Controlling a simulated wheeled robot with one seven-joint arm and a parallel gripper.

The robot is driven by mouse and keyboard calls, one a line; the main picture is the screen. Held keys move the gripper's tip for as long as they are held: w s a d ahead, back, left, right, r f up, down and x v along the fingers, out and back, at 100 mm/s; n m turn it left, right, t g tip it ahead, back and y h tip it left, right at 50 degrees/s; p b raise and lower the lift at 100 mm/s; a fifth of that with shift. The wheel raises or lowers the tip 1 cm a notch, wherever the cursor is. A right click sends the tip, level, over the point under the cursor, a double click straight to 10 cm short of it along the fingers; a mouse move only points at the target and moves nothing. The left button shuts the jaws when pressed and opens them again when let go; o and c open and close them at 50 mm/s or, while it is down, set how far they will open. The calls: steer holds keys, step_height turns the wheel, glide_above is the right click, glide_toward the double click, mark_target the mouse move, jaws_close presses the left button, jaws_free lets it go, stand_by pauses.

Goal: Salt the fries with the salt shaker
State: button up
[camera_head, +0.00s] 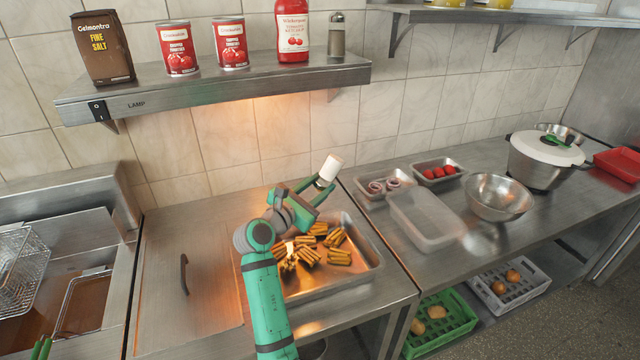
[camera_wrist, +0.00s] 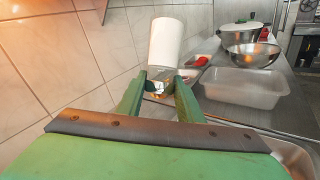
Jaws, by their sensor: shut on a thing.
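The salt shaker (camera_head: 330,168) is held tilted in my gripper (camera_head: 318,189), above the back of the fries tray. Its white part points up and to the right in the head view, and a metallic end sits between the fingers. In the wrist view the shaker (camera_wrist: 165,45) stands up between the fingertips of my gripper (camera_wrist: 160,83). The fries (camera_head: 338,256) lie in several clusters in a metal tray (camera_head: 352,280) on the counter. My arm hides the tray's left part. I cannot see whether salt is falling.
A lamp shelf (camera_head: 230,83) hangs above, holding a salt bag (camera_head: 103,48), cans, ketchup and a metal-topped shaker (camera_head: 337,35). Fryer baskets (camera_head: 20,262) are at left. A clear container (camera_head: 426,218) and steel bowl (camera_head: 499,197) stand on the right counter.

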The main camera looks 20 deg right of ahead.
mark_target(319, 177)
steer(key=shift+r, duration=0.1)
steer(key=shift+r, duration=1.5)
stand_by(1.0)
stand_by(1.2)
